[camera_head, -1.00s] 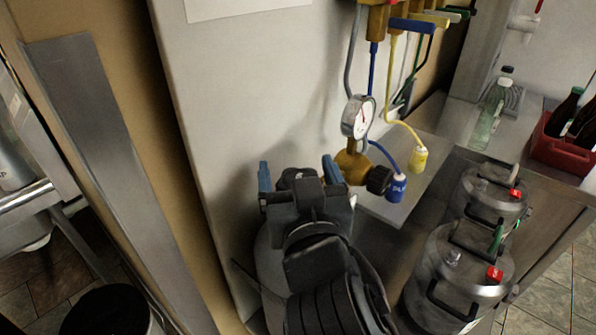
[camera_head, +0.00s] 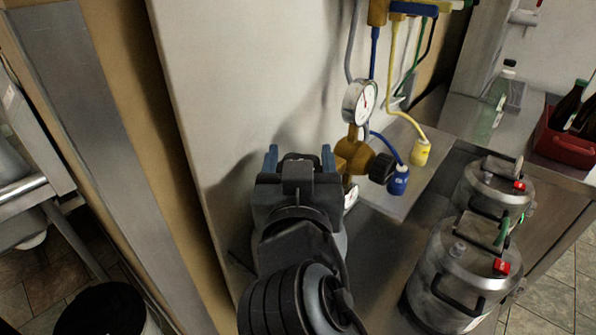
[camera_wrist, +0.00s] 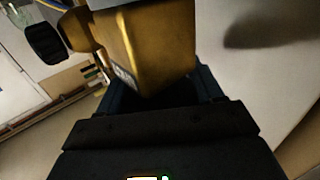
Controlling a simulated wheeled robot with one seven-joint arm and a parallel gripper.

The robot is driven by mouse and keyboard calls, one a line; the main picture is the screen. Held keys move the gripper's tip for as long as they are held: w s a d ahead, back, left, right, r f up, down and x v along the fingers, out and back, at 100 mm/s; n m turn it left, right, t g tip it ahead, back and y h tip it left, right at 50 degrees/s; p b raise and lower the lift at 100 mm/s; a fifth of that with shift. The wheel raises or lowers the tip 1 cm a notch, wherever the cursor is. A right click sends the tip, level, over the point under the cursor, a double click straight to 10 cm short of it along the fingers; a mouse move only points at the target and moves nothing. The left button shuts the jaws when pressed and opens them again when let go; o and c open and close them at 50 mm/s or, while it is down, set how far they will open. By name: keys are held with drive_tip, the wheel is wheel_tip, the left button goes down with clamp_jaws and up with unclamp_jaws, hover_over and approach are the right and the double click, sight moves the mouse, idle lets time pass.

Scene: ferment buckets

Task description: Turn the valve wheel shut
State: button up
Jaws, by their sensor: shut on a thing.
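A dark valve wheel (camera_head: 299,157) shows as a rounded edge between the two blue fingers of my gripper (camera_head: 300,160). My gripper is shut on it, and the gripper body hides most of the wheel. In the wrist view the blue fingers (camera_wrist: 158,95) flank a dark shape, with a brass block (camera_wrist: 150,50) just beyond. The brass regulator (camera_head: 353,155) sits right of my gripper, with a round white gauge (camera_head: 361,102) above and a black side knob (camera_head: 381,168). That knob also shows in the wrist view (camera_wrist: 45,42). The cylinder below is mostly hidden by my arm.
A pale wall panel (camera_head: 230,90) stands close behind my gripper. Blue (camera_head: 398,181) and yellow (camera_head: 420,153) hose connectors hang to the right. Two steel kegs (camera_head: 455,275) stand lower right, and a red bottle crate (camera_head: 565,145) is on the counter. A black bucket (camera_head: 105,310) is lower left.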

drive_tip(key=m+h+b, duration=0.1)
drive_tip(key=m+h, duration=0.1)
drive_tip(key=h, duration=0.1)
drive_tip(key=shift+r+b, duration=0.2)
drive_tip(key=shift+b, duration=0.1)
drive_tip(key=shift+d+r+m+h, duration=0.15)
drive_tip(key=shift+m+h, duration=0.15)
drive_tip(key=shift+h, duration=0.3)
drive_tip(key=o, duration=0.8)
drive_tip(key=shift+o, duration=1.2)
drive_tip(key=shift+s+f, duration=0.2)
drive_tip(key=b+v, duration=0.1)
drive_tip(key=v, duration=0.6)
drive_tip(key=shift+s+r, duration=0.15)
drive_tip(key=shift+s, duration=0.1)
